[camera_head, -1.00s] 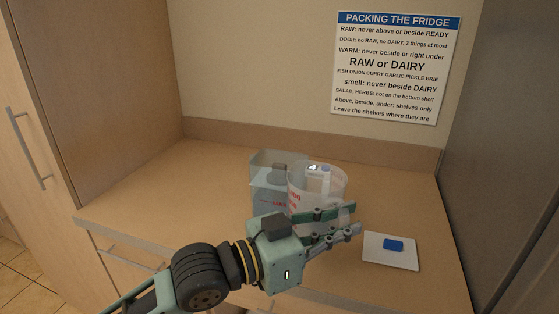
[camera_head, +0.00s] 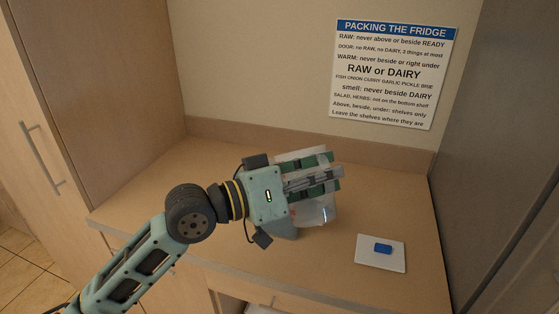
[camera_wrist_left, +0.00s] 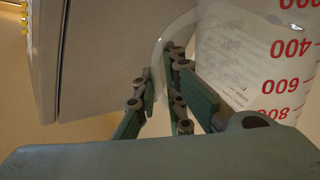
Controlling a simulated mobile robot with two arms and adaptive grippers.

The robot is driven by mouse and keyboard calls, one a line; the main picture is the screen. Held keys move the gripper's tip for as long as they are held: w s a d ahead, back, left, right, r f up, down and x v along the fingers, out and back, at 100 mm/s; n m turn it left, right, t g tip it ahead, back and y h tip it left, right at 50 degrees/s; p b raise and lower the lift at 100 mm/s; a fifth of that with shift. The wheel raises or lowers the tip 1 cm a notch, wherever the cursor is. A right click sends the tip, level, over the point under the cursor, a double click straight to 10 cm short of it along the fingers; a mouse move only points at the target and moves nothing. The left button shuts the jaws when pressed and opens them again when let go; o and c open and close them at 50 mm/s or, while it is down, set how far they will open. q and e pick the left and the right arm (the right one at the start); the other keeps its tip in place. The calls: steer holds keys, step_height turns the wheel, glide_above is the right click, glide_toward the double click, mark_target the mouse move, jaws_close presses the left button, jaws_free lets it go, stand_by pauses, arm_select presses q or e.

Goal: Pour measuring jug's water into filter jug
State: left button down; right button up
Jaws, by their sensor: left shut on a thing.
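My left gripper (camera_head: 312,175) reaches in from the left over the counter, its fingers shut on the measuring jug. The clear measuring jug (camera_head: 320,212) shows only in part below and behind the fingers. In the left wrist view the measuring jug (camera_wrist_left: 255,60) fills the right side, with red marks of 400, 600 and 800 increasing downward in the picture. A clear curved part beside it passes by the fingers (camera_wrist_left: 165,105). The filter jug is mostly or wholly hidden behind my gripper, and I cannot make out its opening or any water stream. My right gripper is not in view.
A rules sign (camera_head: 392,75) hangs on the back wall. Tall panels flank the counter. The counter's left part is clear.

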mark_target(312, 152)
arm_select(q)
steer(key=shift+w+a+r+n+p, duration=0.2)
steer(key=shift+w+r+n+p, duration=0.2)
steer(key=shift+r, duration=0.35)
steer(key=shift+w+a+r+n, duration=0.2)
steer(key=shift+w+a+n, duration=0.05)
steer(key=shift+w+n, duration=0.35)
steer(key=shift+w+a+r+n+p, duration=0.25)
steer(key=shift+w+n+p, duration=0.2)
steer(key=shift+n+p, duration=0.15)
steer(key=shift+w+a+r+n+p, duration=0.15)
steer(key=shift+w+r+n+p, duration=0.1)
steer(key=shift+w+n+p, duration=0.25)
steer(key=shift+w+a+r+n+p, duration=0.2)
steer(key=shift+w+r+n+p, duration=0.25)
steer(key=shift+r+n+p, duration=0.45)
steer(key=shift+w+a+r+n+p, duration=0.25)
steer(key=shift+w+r+n+p, duration=0.05)
steer(key=shift+w+n+p, duration=0.15)
steer(key=shift+w+a+r+n+p, duration=0.2)
steer(key=shift+w+r+n+p, duration=0.15)
steer(key=shift+w+p, duration=0.1)
steer(key=shift+w+a+r+n, duration=0.15)
steer(key=shift+w+a+n, duration=0.1)
steer(key=shift+w, duration=0.15)
steer(key=shift+w+a+r+n, duration=0.15)
steer(key=shift+w+n, duration=0.1)
steer(key=shift+w, duration=0.15)
